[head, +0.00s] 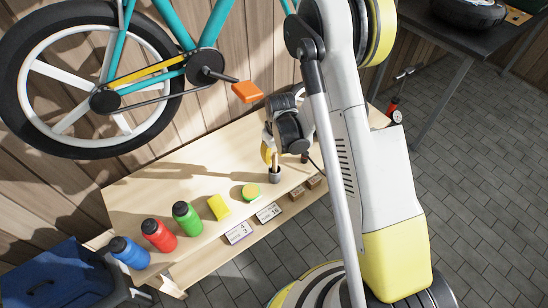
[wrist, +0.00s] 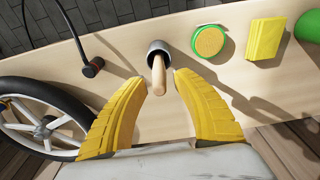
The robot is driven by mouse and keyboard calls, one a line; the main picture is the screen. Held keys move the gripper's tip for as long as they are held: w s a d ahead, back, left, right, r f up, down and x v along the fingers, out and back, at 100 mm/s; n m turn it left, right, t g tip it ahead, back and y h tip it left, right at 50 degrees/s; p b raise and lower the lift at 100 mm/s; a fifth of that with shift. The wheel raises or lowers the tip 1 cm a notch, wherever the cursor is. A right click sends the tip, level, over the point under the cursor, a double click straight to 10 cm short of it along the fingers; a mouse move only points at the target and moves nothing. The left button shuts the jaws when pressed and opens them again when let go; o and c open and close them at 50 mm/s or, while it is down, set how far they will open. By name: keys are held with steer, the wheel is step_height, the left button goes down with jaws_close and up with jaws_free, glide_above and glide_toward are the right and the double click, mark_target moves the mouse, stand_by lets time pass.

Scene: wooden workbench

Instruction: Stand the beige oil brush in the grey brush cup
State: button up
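The grey brush cup (wrist: 159,48) stands upright on the wooden bench, and it also shows in the head view (head: 274,176). The beige oil brush (wrist: 158,76) is in the cup, its handle rising out of the opening towards the wrist camera. Its lower end is hidden inside the cup. My gripper (wrist: 160,79) is open above the cup, with one yellow finger on each side of the handle. Gaps show between the handle and both fingertips. In the head view my gripper (head: 270,153) hangs just over the cup and hides most of the brush.
A round green-and-yellow tin (head: 251,192), a yellow sponge (head: 219,207) and green (head: 187,218), red (head: 159,235) and blue (head: 130,252) bottles stand left of the cup. Cards (head: 239,232) and small wooden blocks (head: 314,182) lie at the front edge. A bicycle (head: 140,70) hangs behind.

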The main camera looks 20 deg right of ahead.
step_height(320, 180, up, 10)
steer(key=s, duration=0.1)
steer(key=shift+s+d+r, duration=0.15)
steer(key=shift+d+r, duration=0.05)
steer(key=shift+r, duration=0.05)
stand_by(0.9)
